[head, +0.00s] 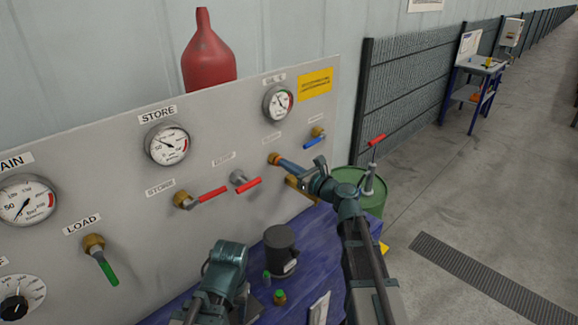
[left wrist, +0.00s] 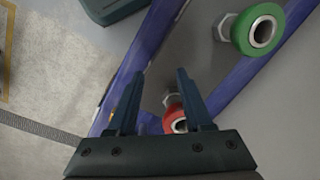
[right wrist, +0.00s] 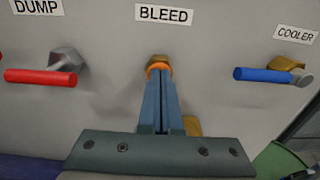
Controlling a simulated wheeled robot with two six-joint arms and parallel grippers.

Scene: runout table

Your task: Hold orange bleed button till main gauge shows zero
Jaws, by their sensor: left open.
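The orange bleed button (right wrist: 158,68) sits under the BLEED label (right wrist: 164,15). In the right wrist view my right gripper (right wrist: 158,80) is shut, its fingers together and their tips at the button. I cannot tell how far it is pressed. The head view shows the button (head: 274,159) with my right gripper (head: 283,163) against it. The main gauge (head: 25,202) is at the left edge, partly cut off. Its needle points down and left; the exact reading is too small to tell. My left gripper (left wrist: 155,75) is open and empty, low before the panel.
Red-handled store (head: 212,194) and dump (head: 248,184) valves, a green load handle (head: 108,270) and a blue cooler handle (head: 314,142) stick out nearby. A dark mug (head: 281,245) stands on the blue bench below. A green drum (head: 372,204) stands at right.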

